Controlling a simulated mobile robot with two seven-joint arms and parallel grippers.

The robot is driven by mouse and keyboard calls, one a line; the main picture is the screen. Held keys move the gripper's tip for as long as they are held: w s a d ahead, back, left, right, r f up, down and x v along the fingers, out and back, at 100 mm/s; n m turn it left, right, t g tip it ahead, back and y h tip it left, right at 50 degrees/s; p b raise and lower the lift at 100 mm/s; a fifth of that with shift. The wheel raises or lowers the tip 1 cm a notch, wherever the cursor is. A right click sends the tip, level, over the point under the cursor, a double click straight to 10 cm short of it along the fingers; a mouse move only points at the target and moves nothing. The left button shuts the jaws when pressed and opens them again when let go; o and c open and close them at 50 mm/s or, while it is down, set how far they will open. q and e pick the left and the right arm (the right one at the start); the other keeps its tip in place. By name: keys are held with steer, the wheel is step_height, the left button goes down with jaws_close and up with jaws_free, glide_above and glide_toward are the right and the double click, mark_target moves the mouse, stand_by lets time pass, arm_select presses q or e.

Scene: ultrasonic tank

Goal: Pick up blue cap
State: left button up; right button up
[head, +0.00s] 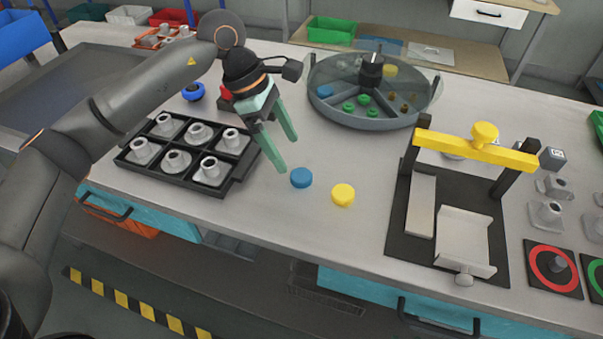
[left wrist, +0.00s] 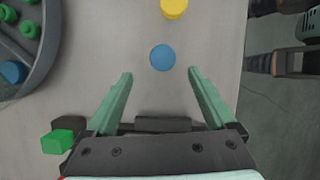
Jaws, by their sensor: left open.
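The blue cap (head: 301,177) lies on the grey bench top, just left of a yellow cap (head: 343,194). In the left wrist view the blue cap (left wrist: 162,57) is ahead of the fingertips and centred between them, with the yellow cap (left wrist: 174,8) beyond it. My left gripper (head: 288,155) has green fingers, spread open and empty. It is above the bench, to the left of the blue cap and apart from it. In the left wrist view, the fingers of the left gripper (left wrist: 160,75) point toward the cap. My right gripper is in neither view.
A black tray (head: 128,160) with several grey parts sits left of my left gripper. A round divided tank (head: 330,112) with coloured parts stands behind the caps. A yellow-barred fixture (head: 455,140) stands to the right. The bench around the caps is clear.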

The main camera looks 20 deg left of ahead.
mark_target(301, 175)
arm_select(q)
steer(key=shift+s+d+p+x, duration=0.1)
steer(key=shift+p+x, duration=0.1)
steer(key=shift+x, duration=1.35)
steer(key=shift+s+d+p+x, duration=0.1)
steer(key=shift+p+x, duration=0.1)
steer(key=shift+x, duration=1.3)
steer(key=shift+r, duration=0.1)
steer(key=shift+c, duration=0.3)
steer(key=c, duration=1.3)
